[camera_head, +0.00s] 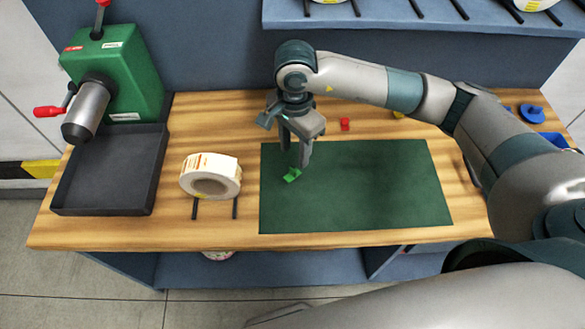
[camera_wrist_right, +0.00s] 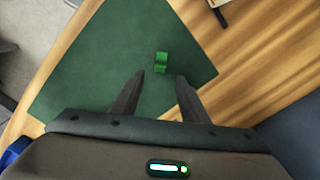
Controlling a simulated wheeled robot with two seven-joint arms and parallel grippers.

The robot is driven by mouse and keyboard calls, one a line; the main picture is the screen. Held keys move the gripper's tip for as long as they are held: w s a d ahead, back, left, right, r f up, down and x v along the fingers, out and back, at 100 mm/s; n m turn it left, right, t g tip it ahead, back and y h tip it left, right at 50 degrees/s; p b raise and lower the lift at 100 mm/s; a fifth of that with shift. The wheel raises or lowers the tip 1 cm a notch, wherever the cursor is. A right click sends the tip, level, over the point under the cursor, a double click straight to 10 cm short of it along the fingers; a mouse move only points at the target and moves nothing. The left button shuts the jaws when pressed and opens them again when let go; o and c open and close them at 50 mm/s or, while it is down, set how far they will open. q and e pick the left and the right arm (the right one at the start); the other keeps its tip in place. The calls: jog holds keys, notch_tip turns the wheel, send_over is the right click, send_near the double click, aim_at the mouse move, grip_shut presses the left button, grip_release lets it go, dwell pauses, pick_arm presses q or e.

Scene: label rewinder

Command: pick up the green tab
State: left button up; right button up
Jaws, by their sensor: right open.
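The green tab (camera_head: 292,175) lies on the dark green mat (camera_head: 360,190), near the mat's left edge. In the right wrist view the green tab (camera_wrist_right: 161,62) is just beyond the fingertips, roughly in line with the gap between them. My right gripper (camera_head: 297,160) points down above the tab in the head view, and its fingers stand apart in the right wrist view (camera_wrist_right: 160,75). Nothing is between the fingers. Whether a fingertip touches the tab cannot be told. My left gripper is not in view.
A label roll (camera_head: 211,176) rests on dark rails left of the mat. A black tray (camera_head: 108,185) and a green rewinder (camera_head: 125,70) with a red-handled crank are at the left. A red piece (camera_head: 345,124) lies behind the mat. The mat's right part is clear.

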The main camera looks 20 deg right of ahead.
aim_at(293, 170)
jog(key=shift+f, duration=0.75)
jog(key=shift+s+a+f+p, duration=0.15)
jog(key=shift+a+f+p, duration=0.05)
jog(key=shift+f+p, duration=0.85)
jog(key=shift+a+f+p, duration=0.1)
jog(key=shift+f+p, duration=0.55)
jog(key=shift+f, duration=0.9)
jog(key=shift+c, duration=0.6)
grip_shut()
